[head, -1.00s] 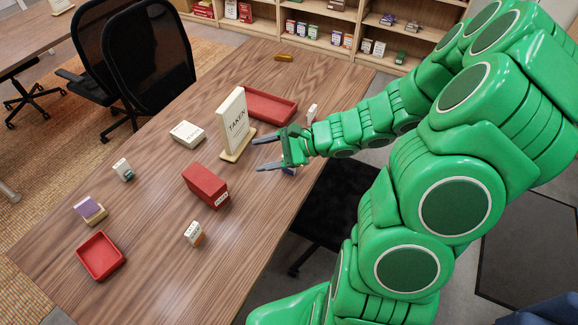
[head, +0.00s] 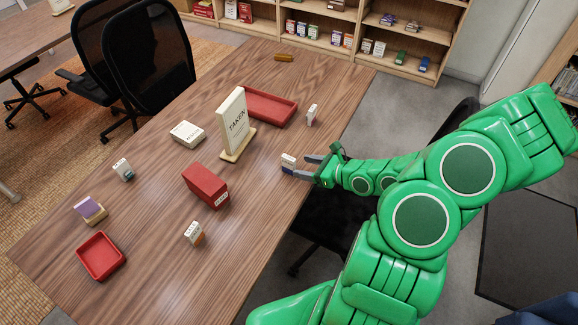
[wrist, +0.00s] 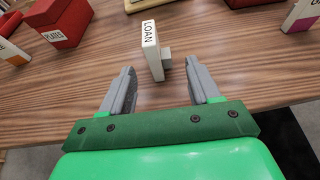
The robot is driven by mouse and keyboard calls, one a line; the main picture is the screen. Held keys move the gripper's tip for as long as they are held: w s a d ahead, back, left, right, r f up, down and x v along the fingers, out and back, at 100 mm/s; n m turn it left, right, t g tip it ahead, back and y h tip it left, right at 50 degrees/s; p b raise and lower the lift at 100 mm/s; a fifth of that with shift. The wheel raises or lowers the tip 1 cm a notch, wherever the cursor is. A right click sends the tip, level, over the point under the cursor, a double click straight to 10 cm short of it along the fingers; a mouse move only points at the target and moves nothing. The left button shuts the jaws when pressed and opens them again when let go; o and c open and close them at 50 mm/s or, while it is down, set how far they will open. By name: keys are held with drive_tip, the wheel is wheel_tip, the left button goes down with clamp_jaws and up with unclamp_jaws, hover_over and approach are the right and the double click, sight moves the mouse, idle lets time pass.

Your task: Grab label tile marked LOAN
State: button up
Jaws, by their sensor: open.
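The LOAN label tile (wrist: 151,48) stands upright on the table in the wrist view, its white edge lettered LOAN. A small grey piece shows at its right side. In the head view a small white-and-blue tile (head: 288,160) stands by the table's right edge, at my gripper's fingers. My gripper (wrist: 160,72) is open and low over the table. Its two grey fingers lie to the left and right of the tile's lower part, with a gap on each side. The gripper also shows in the head view (head: 298,165), reaching in from the right.
A red box (head: 206,185) and the TAKEN sign (head: 234,124) stand to the left of my gripper. Another tile (head: 311,114) stands farther back. Red trays (head: 100,256) and (head: 270,105), more small tiles and a white box (head: 187,133) are spread over the table.

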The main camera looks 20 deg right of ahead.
sight(288, 164)
drive_tip(key=shift+x, duration=3.9)
drive_tip(key=shift+d+f, duration=0.1)
drive_tip(key=shift+f, duration=0.05)
drive_tip(key=shift+c, duration=0.2)
drive_tip(key=c, duration=1)
